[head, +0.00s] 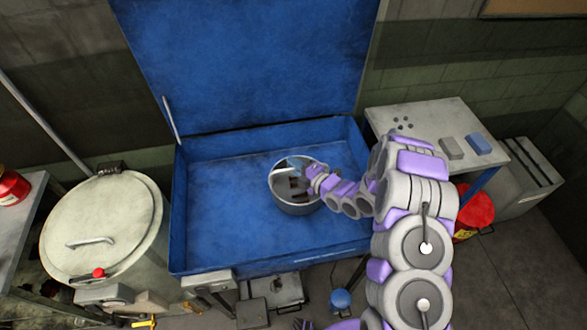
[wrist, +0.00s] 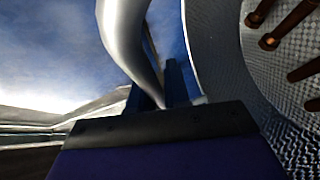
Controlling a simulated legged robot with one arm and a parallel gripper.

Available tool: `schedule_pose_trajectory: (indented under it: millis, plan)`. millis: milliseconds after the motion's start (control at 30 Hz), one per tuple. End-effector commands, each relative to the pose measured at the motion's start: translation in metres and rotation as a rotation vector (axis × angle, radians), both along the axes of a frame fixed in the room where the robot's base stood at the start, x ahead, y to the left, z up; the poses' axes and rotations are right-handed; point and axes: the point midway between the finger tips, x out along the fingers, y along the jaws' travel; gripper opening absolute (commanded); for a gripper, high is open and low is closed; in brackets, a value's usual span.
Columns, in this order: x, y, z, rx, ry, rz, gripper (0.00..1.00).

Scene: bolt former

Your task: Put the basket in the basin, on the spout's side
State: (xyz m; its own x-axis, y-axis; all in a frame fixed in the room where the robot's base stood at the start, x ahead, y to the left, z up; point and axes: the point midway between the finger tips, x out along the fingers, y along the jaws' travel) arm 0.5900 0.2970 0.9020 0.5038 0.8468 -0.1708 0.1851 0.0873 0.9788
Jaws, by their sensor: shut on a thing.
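The basket (head: 297,208) is a round grey metal pot shape with dark bolts inside. In the head view it appears within the outline of the blue basin (head: 215,215), right of the middle; I cannot tell whether it rests on the floor or hangs above it. My gripper (head: 313,175) is at the basket's upper right side and is shut on it. In the wrist view the fingers (wrist: 172,85) meet at a pale curved bar, which looks like the handle. The mesh wall (wrist: 225,60) and copper-coloured bolts (wrist: 298,40) show at right. I cannot make out the spout.
The basin's blue lid (head: 245,60) stands open behind. A lidded grey drum (head: 100,225) stands at left. A grey table (head: 420,115) with small blocks and a red bucket (head: 474,210) are at right. The basin's left half is clear.

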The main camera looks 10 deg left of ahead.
Motion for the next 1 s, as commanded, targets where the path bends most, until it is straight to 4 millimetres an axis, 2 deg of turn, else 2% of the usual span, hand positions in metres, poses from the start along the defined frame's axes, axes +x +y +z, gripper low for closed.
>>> schedule_pose_trajectory:
  millis: [100,400,433,667,1000]
  plan:
    - [-0.0004,0.0027,-0.0138,-0.001,0.000,0.001,0.00]
    - [-0.0004,0.0039,-0.0150,-0.003,-0.001,0.002,0.00]
    - [-0.0004,0.0039,-0.0147,-0.004,-0.001,0.002,0.20]
    - [-0.0004,0.0021,-0.0142,-0.002,0.000,0.001,0.42]
    - [-0.0014,0.0011,-0.0133,-0.004,0.000,0.001,0.42]
